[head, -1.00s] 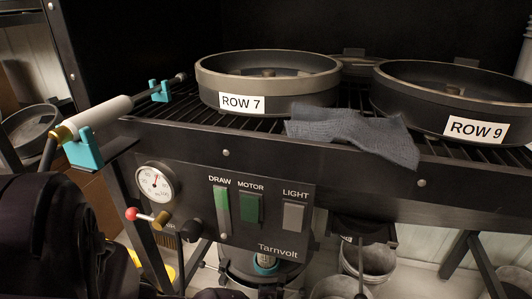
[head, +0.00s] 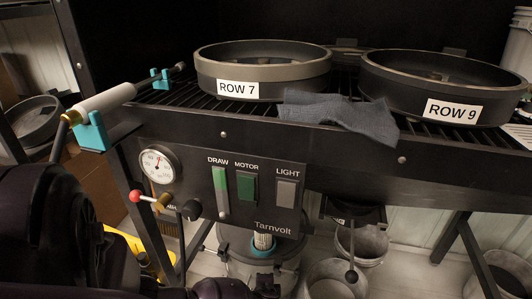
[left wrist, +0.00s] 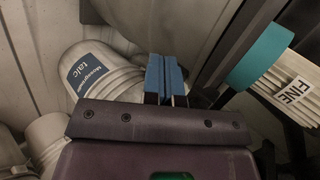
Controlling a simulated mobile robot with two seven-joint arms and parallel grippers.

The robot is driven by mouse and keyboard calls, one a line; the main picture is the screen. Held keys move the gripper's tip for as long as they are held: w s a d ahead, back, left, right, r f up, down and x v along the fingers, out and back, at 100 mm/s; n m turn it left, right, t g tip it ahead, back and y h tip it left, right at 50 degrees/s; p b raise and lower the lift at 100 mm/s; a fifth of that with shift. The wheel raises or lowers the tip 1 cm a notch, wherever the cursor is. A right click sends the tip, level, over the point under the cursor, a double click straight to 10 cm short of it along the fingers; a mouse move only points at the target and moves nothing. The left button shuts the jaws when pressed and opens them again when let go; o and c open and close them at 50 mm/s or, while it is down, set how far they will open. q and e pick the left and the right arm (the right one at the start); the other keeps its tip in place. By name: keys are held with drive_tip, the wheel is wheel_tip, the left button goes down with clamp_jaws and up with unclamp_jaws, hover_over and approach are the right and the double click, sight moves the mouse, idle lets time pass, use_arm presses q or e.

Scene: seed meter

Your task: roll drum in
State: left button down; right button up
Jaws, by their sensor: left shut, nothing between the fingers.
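My right gripper is not in view.
The black bench carries round pans labelled ROW 7 (head: 262,70) and ROW 9 (head: 440,85), and a grey cloth (head: 345,115). A control panel (head: 215,190) with gauge and red-knobbed lever is on its front. Buckets (head: 362,245) stand underneath. A talc bottle (left wrist: 100,72) lies near my fingers.

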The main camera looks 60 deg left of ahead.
use_arm(q)
drive_tip(key=p+v, duration=0.4)
drive_tip(key=v, duration=0.6)
drive_tip(key=shift+s+d+p, duration=0.2)
drive_tip(key=shift+p, duration=0.1)
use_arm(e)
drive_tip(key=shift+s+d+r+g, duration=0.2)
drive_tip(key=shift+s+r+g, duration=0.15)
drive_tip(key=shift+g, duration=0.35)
